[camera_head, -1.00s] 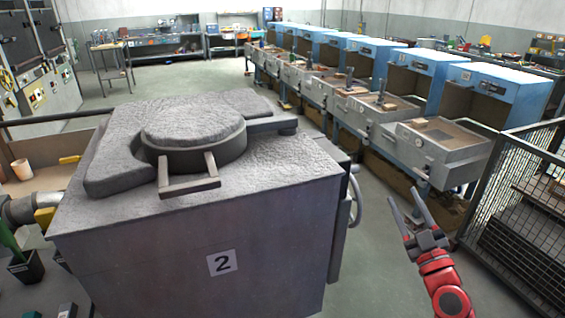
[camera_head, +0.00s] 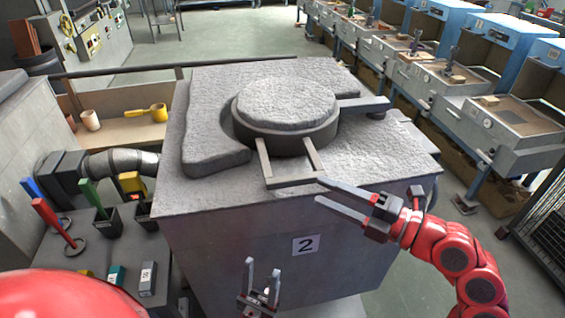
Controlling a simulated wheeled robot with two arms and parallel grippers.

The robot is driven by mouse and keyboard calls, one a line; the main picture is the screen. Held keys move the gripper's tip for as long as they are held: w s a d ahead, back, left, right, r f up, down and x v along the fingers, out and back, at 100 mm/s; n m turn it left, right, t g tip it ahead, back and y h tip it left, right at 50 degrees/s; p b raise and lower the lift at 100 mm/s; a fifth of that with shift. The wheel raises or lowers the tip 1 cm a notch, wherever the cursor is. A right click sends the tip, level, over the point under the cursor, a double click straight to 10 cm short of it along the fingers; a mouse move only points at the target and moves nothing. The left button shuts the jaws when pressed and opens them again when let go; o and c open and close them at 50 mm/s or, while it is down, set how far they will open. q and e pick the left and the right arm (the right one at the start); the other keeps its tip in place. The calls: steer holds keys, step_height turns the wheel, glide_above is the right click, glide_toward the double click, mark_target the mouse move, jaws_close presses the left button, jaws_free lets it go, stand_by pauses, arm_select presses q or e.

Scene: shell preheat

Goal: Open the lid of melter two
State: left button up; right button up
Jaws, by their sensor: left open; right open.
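Melter two (camera_head: 225,235) is a large grey box with a "2" label on its front. Its round rough grey lid (camera_head: 286,103) lies flat in the opening on top. A U-shaped handle (camera_head: 294,181) sticks out from the lid toward me, and an arm-like bar (camera_head: 362,103) runs from it to the right. My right gripper (camera_head: 318,190) is open and empty, with its fingers pointing left, close to the handle's front bar; I cannot tell whether they touch. My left gripper (camera_head: 263,266) is open and empty, pointing up in front of the melter's front face, below the label.
At the left, a small table (camera_head: 130,250) holds coloured-handled tools (camera_head: 93,195), dark cups and small blocks. A thick grey pipe (camera_head: 122,163) joins the melter's left side. A shelf (camera_head: 140,130) holds a yellow ladle (camera_head: 150,112).

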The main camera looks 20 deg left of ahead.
mark_target(291, 178)
steer(key=a+p, duration=0.1)
steer(key=a, duration=0.2)
steer(key=w+a+p, duration=0.1)
steer(key=a, duration=0.2)
steer(key=a+p, duration=0.2)
steer(key=a, duration=0.1)
steer(key=shift+w+a+r, duration=0.15)
steer(key=shift+w, duration=0.2)
steer(key=shift+a, duration=0.45)
steer(key=shift+d, duration=0.1)
jaws_close()
steer(key=shift+w, duration=0.1)
